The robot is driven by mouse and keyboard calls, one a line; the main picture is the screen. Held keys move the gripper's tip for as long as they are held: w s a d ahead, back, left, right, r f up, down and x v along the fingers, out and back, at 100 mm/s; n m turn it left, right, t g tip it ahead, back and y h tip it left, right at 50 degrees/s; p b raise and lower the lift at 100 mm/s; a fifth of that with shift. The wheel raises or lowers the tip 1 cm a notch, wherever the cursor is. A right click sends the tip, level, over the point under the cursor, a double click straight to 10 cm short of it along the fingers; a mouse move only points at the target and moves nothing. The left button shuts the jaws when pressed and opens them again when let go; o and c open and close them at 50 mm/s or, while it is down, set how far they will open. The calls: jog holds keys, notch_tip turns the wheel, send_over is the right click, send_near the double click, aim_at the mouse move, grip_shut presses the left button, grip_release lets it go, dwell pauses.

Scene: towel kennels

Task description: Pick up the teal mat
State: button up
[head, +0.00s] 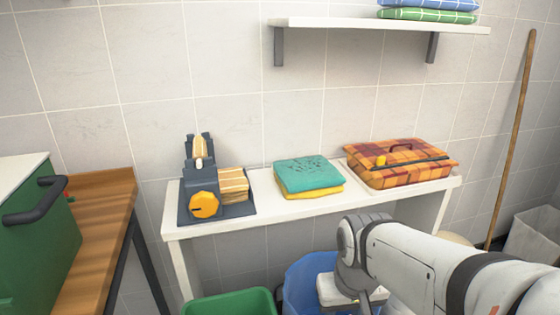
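The teal mat (308,174) is folded, with a darker pattern on its top. It lies on a yellow folded cloth (316,193) near the middle of the white table (210,229). My arm comes in from the lower right, in front of and below the table's front edge. The fingers of my gripper cannot be made out in the head view.
A dark device with a yellow knob (204,205) stands left of the mat. An orange plaid case (398,165) lies close on its right. A green bin (230,303) and a blue bin (301,282) stand below. A white shelf (360,24) hangs above.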

jog(key=shift+o, duration=0.3)
jog(key=shift+d, duration=0.1)
jog(key=shift+o, duration=0.8)
jog(key=shift+w+r, duration=0.15)
jog(key=shift+r, duration=0.15)
jog(key=o, duration=0.3)
jog(key=w+r+m+p, duration=0.1)
jog(key=w+r+p, duration=0.1)
jog(key=w+r+m+p, duration=0.1)
jog(key=w+r+p, duration=0.1)
jog(key=w+r+m+p, duration=0.1)
jog(key=w+r+p, duration=0.1)
jog(key=w+r, duration=0.1)
jog(key=shift+d+r, duration=0.1)
jog(key=shift+d, duration=0.25)
jog(key=shift+o, duration=0.2)
notch_tip(320, 180, up, 9)
jog(key=m+g+p, duration=0.1)
jog(key=m+p, duration=1.1)
jog(key=p, duration=0.7)
send_over(316, 179)
jog(key=s, duration=0.1)
jog(key=shift+d, duration=0.15)
jog(key=shift+w+f, duration=0.3)
jog(key=shift+w+f+m, duration=0.1)
jog(key=shift+f+m, duration=0.2)
jog(key=shift+f, duration=0.05)
jog(key=shift+w+f+p, duration=0.1)
jog(key=shift+f+p, duration=0.75)
jog(key=shift+f, duration=2.75)
